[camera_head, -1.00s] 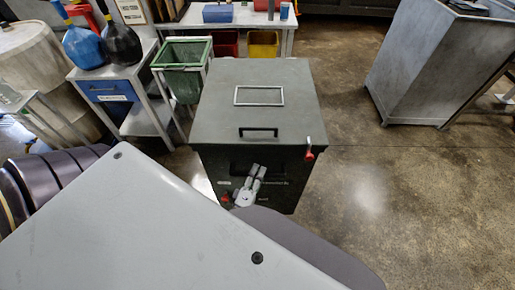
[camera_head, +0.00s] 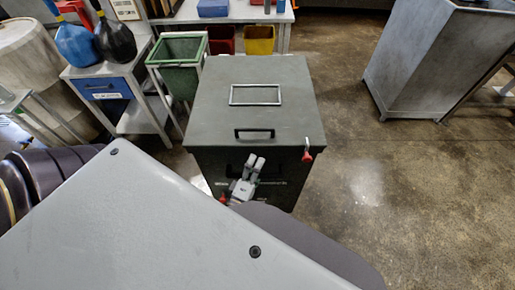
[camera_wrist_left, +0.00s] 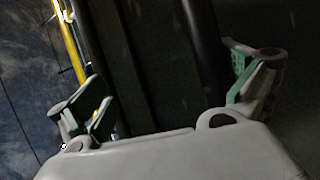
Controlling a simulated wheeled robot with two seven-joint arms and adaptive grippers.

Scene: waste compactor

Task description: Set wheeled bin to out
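The dark green wheeled bin (camera_head: 222,110) stands upright on the floor ahead of me. Its flat lid has a pale rectangular frame and a black handle (camera_head: 254,132). My left gripper (camera_head: 254,161) is low in front of the bin's front face, its arm mostly hidden by a grey panel of mine. In the left wrist view its fingers (camera_wrist_left: 172,92) are open and wide apart, facing a dark surface with a black bar (camera_wrist_left: 203,50) between them. No firm hold shows, and contact cannot be told. My right gripper is not in view.
A red-tipped lever (camera_head: 307,150) sits at the bin's right front corner. A green open basket (camera_head: 180,82) and a side table (camera_head: 106,72) with bottles stand close on the left. A grey cabinet (camera_head: 420,60) stands back right. The floor (camera_head: 400,190) to the right is clear.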

